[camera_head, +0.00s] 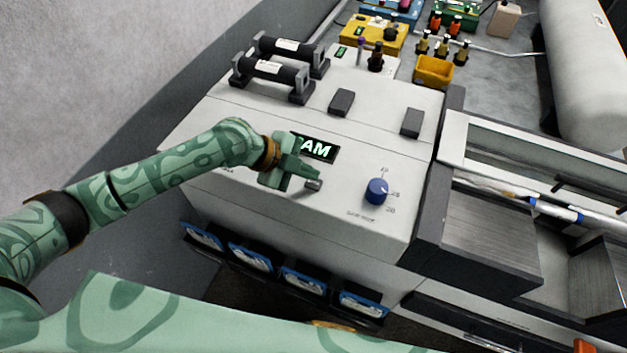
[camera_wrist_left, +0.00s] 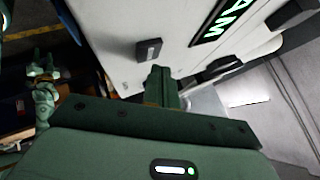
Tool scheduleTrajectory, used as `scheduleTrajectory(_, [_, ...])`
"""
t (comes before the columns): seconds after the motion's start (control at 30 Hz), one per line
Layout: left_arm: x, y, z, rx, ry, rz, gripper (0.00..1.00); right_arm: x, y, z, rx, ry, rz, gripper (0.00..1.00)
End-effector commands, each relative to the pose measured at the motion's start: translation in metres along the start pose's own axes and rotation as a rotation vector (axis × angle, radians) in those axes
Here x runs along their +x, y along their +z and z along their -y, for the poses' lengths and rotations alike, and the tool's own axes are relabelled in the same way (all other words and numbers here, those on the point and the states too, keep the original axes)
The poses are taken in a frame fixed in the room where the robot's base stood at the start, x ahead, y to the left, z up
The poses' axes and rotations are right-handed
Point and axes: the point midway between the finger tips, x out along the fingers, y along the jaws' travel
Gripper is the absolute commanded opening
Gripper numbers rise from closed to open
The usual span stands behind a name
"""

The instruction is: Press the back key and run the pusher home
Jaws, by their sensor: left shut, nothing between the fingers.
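The cream control panel (camera_head: 345,215) has a lit display (camera_head: 316,148) whose readable letters are "AM"; my gripper hides its left end. My left gripper (camera_head: 305,172) is shut and empty, low over the panel just below the display. A dark grey key (camera_head: 314,185) sits right beside its fingertips and also shows in the left wrist view (camera_wrist_left: 148,49), just past the fingers (camera_wrist_left: 162,85). A second dark key (camera_wrist_left: 220,68) shows there on the fingers' other side. Contact and key labels cannot be made out. A small green gripper (camera_wrist_left: 42,75) shows far off, apparently my right.
A blue knob (camera_head: 376,191) stands right of the key. On the right, an open channel holds a pale rod with a blue band (camera_head: 556,211); I cannot tell whether it is the pusher. Two black cylinders (camera_head: 270,70) and dark blocks (camera_head: 341,102) stand behind the display.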

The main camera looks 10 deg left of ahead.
Motion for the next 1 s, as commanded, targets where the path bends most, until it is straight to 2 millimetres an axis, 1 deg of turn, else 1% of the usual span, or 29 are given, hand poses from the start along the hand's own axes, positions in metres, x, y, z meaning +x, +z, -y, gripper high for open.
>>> scheduleTrajectory(0.3, [0.0003,0.0002,-0.0002,0.000,0.000,0.000,0.00,0.0004,-0.0003,0.0011,0.001,-0.001,0.000,0.36])
scheduleTrajectory(0.57, [0.0060,0.0043,-0.0045,0.000,0.000,0.000,0.00,0.0067,0.0005,0.0013,0.001,-0.001,0.000,0.36])
scheduleTrajectory(1.0, [0.0062,0.0045,-0.0047,0.000,0.000,0.000,0.00,0.0068,0.0006,0.0013,0.001,-0.001,0.000,0.36])
